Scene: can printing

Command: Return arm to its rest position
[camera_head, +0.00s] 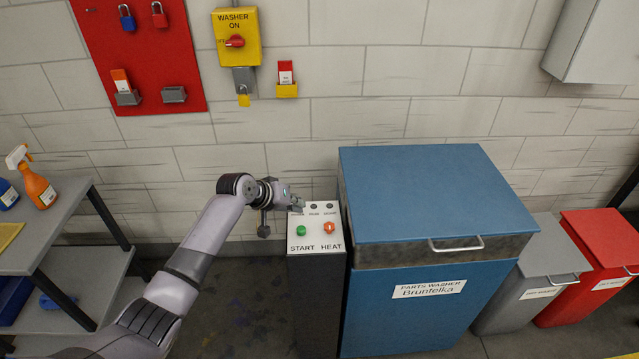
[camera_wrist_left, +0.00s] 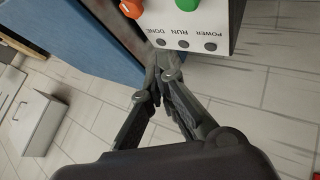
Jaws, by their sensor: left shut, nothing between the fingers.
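My left arm (camera_head: 200,245) reaches in from the lower left, and its gripper (camera_head: 296,204) is at the back left edge of the control panel's top. The gripper is shut and empty; in the left wrist view its closed fingertips (camera_wrist_left: 160,85) show close to the panel edge with the DONE, RUN and POWER lights. The control panel (camera_head: 316,245) has a green START button (camera_head: 300,231) and an orange HEAT knob (camera_head: 330,227). I cannot tell whether the fingertips touch the panel. My right gripper is not in view.
A blue parts washer (camera_head: 430,190) with its lid down stands right of the panel. Grey (camera_head: 530,268) and red (camera_head: 604,245) bins stand further right. A grey shelf table (camera_head: 55,215) with an orange spray bottle (camera_head: 38,186) is at the left. A yellow washer switch (camera_head: 236,22) is on the wall.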

